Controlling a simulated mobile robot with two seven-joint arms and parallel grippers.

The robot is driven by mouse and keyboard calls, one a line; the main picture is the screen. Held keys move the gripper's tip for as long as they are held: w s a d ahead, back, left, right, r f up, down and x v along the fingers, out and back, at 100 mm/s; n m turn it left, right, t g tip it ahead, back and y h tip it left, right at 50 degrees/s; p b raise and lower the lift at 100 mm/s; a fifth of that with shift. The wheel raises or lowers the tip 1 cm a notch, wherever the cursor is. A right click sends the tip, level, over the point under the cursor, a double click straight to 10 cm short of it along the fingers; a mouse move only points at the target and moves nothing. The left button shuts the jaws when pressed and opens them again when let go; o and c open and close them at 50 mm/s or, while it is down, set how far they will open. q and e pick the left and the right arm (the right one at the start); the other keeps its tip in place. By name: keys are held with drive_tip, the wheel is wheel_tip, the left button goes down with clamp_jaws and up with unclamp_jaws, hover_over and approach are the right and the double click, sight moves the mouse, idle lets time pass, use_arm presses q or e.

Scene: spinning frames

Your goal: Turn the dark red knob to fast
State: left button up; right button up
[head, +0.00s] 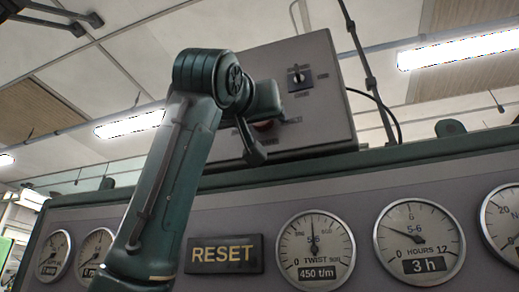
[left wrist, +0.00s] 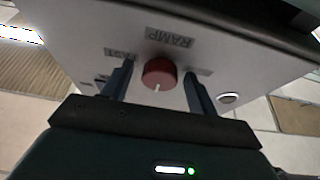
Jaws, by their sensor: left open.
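The dark red knob (left wrist: 159,72) sits on the face of a grey box; in the head view only a small part of it (head: 264,126) shows behind my gripper. Its white mark points toward the bottom of the left wrist view. My left gripper (head: 259,132) is open, with one finger on either side of the knob and a visible gap to each. A label reading FAST (left wrist: 118,53) lies beside the left finger in the wrist view, upside down. A RAMP label (left wrist: 170,38) is above the knob there. Another label (left wrist: 199,71) is partly hidden by the right finger.
The grey box (head: 330,125) stands on a green-edged panel. It also carries a black switch (head: 299,78) and a round silver button (left wrist: 229,98). Below are a RESET plate (head: 224,254) and several dials, including TWIST (head: 315,248). A cable runs behind the box.

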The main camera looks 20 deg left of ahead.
use_arm(q)
drive_tip(key=c, duration=1)
drive_tip(key=shift+m, duration=0.5)
drive_tip(key=shift+a+r+m+g+h, duration=0.1)
drive_tip(key=shift+m+g+h, duration=0.95)
drive_tip(key=shift+m, duration=2.5)
drive_tip(key=shift+a+r+m+g+h, duration=0.1)
drive_tip(key=shift+m+g+h, duration=0.95)
drive_tip(key=shift+m, duration=2.45)
drive_tip(key=shift+a+r+m+g+h, duration=0.1)
drive_tip(key=shift+m+g+h, duration=0.9)
drive_tip(key=shift+m, duration=2.55)
drive_tip(key=o, duration=1)
